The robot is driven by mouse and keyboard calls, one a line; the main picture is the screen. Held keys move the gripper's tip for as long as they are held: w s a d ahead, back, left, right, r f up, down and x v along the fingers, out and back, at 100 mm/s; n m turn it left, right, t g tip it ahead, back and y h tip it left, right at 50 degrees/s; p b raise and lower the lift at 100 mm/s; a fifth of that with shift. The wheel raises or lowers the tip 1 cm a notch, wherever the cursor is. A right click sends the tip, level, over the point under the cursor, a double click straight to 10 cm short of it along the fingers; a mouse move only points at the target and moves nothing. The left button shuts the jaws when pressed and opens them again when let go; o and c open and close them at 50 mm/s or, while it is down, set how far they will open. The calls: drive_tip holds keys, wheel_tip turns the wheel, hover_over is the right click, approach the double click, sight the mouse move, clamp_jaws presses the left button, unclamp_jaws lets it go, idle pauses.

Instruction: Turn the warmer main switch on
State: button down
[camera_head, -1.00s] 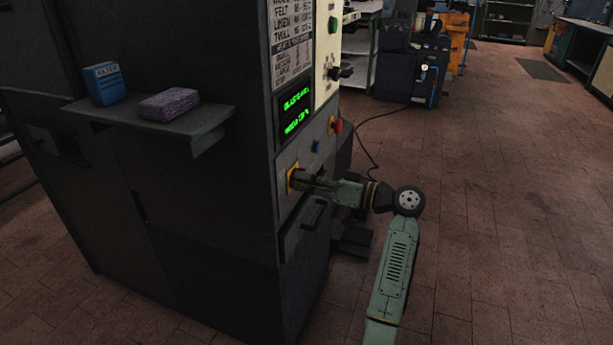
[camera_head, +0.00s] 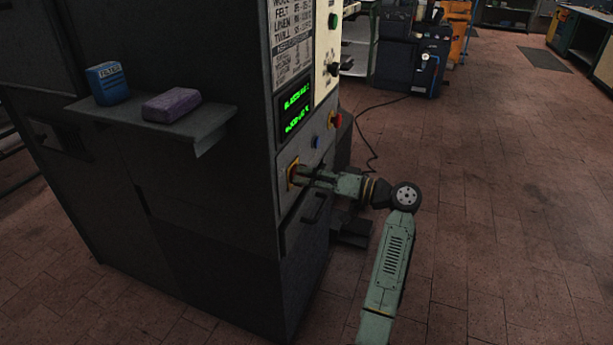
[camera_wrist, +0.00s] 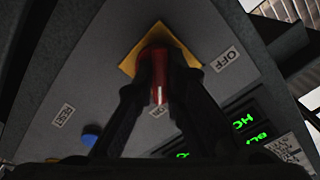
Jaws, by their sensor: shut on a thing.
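The main switch is a red rotary handle (camera_wrist: 158,75) on a yellow plate (camera_wrist: 128,66), set in the grey machine's front panel. In the head view the yellow and red switch (camera_head: 292,172) is partly hidden by my gripper (camera_head: 300,176). In the wrist view my gripper (camera_wrist: 160,88) has one dark finger on each side of the red handle, shut on it. The handle's long side runs toward the ON label (camera_wrist: 158,111). The OFF label (camera_wrist: 226,58) is off to the right of the plate.
A blue button (camera_wrist: 90,135) with a RESET label (camera_wrist: 64,115) is close by. A red knob (camera_head: 335,119) and a lit green display (camera_head: 295,112) are above the switch. A dark handle (camera_head: 312,207) is just below. Open floor (camera_head: 490,220) lies to the right.

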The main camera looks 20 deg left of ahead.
drive_tip(key=c, duration=1.7)
unclamp_jaws()
drive_tip(key=shift+o, duration=0.2)
drive_tip(key=d, duration=1.2)
drive_tip(key=shift+s, duration=0.25)
